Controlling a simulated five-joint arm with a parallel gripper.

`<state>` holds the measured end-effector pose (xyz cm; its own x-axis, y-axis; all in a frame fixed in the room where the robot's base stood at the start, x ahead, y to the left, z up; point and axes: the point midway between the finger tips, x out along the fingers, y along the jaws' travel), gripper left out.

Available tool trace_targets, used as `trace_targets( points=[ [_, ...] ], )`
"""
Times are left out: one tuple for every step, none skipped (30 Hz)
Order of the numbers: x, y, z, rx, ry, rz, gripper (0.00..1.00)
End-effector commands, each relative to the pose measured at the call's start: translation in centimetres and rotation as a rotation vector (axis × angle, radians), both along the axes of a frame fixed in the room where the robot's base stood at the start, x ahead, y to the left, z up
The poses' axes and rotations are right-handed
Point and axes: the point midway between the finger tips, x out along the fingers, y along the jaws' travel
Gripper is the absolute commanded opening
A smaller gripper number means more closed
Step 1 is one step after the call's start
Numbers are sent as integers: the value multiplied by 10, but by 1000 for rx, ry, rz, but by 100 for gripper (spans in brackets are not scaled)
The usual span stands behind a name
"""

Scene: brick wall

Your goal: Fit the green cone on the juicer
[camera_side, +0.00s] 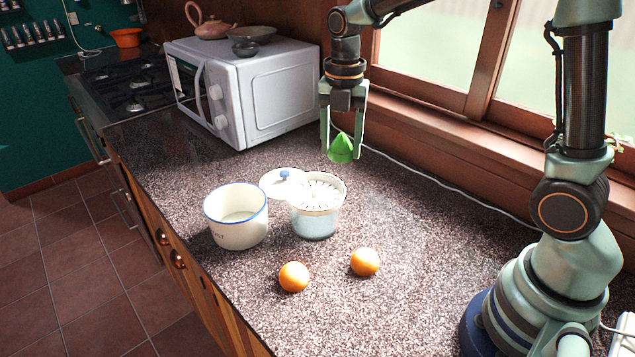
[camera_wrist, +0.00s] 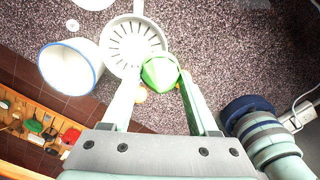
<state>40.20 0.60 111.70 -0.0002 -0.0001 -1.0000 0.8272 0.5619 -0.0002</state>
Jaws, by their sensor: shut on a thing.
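The green cone (camera_side: 341,148) is held between the fingertips of my gripper (camera_side: 342,140), up in the air behind and above the juicer. My gripper (camera_wrist: 160,85) is shut on the cone, which also shows in the wrist view (camera_wrist: 160,71). The juicer (camera_side: 316,211) stands upright on the counter, with a white slotted strainer top and a pale bluish, see-through lower part. In the wrist view the juicer's slotted top (camera_wrist: 128,45) lies up and left of the cone, and the cone overlaps its edge in the picture. The cone is apart from the juicer in the side view.
A white pot with a blue rim (camera_side: 236,218) stands left of the juicer, and a white lid with a blue knob (camera_side: 283,181) lies behind them. Two oranges (camera_side: 293,277) (camera_side: 365,262) lie in front. A white microwave (camera_side: 243,85) stands behind; a white cable runs along the window side.

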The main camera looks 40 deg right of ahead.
Motion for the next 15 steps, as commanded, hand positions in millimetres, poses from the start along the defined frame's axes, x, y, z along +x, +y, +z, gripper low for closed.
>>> trace_targets(
  points=[
    [10,9,-5,0,4,45,7],
    [15,13,-7,1,3,68,7],
    [20,17,-10,0,2,96,7],
    [23,21,-12,0,4,114,7],
    [27,23,-13,0,1,129,7],
    [30,27,-15,0,2,148,7],
    [32,29,-16,0,1,159,7],
    [34,30,-17,0,1,167,7],
    [35,32,-18,0,1,176,7],
    [36,33,-19,0,1,180,7],
    [37,33,-20,-1,1,184,7],
    [38,34,-21,0,0,187,7],
    [38,34,-22,0,0,188,7],
    [38,34,-24,0,0,188,7],
    [38,34,-26,0,0,188,7]
  ],
)
